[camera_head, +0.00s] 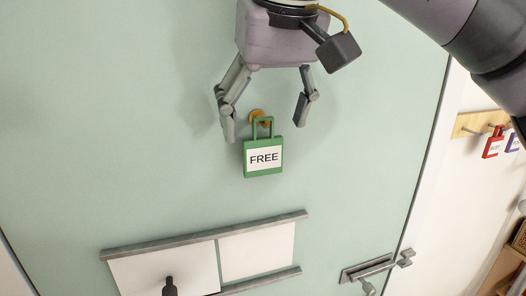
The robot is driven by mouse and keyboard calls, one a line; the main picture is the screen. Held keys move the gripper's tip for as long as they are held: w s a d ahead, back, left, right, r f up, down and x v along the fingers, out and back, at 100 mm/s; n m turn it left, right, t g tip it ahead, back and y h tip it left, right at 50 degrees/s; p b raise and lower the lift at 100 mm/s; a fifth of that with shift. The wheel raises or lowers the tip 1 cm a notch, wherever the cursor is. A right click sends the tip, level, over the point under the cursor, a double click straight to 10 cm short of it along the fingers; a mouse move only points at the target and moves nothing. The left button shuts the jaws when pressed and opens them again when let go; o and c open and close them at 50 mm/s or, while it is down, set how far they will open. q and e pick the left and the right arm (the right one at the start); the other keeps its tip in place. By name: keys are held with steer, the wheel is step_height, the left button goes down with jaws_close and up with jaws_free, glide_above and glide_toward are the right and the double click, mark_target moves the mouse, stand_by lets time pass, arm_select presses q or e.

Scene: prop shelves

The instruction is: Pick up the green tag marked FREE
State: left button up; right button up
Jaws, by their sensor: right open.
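The green tag (263,170) has a white label reading FREE. It hangs by its green loop from an orange-brown peg (257,115) on the pale green door. My right gripper (266,132) comes in from the top, open, with one finger on each side of the tag's loop. The fingers appear apart from the loop, and no contact is visible. How far the fingers are from the door is hard to tell. My left gripper is not in the view.
The pale green door (120,120) fills most of the view. A white sliding sign in grey rails (205,234) is below the tag.

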mark_target(264, 143)
steer(key=x, duration=0.1)
steer(key=p+x, duration=0.1)
steer(key=x, duration=0.2)
steer(key=shift+d+f+p, duration=0.2)
steer(key=shift+f+p, duration=0.1)
steer(key=shift+p, duration=0.05)
steer(key=shift+w+f, duration=0.1)
steer(key=shift+f, duration=0.1)
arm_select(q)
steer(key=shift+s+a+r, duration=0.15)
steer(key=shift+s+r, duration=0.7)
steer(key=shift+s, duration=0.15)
arm_select(e)
steer(key=shift+a, duration=0.1)
steer(key=shift+c, duration=0.5)
steer(key=shift+c, duration=0.7)
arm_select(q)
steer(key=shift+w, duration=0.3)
arm_select(e)
steer(key=c, duration=0.7)
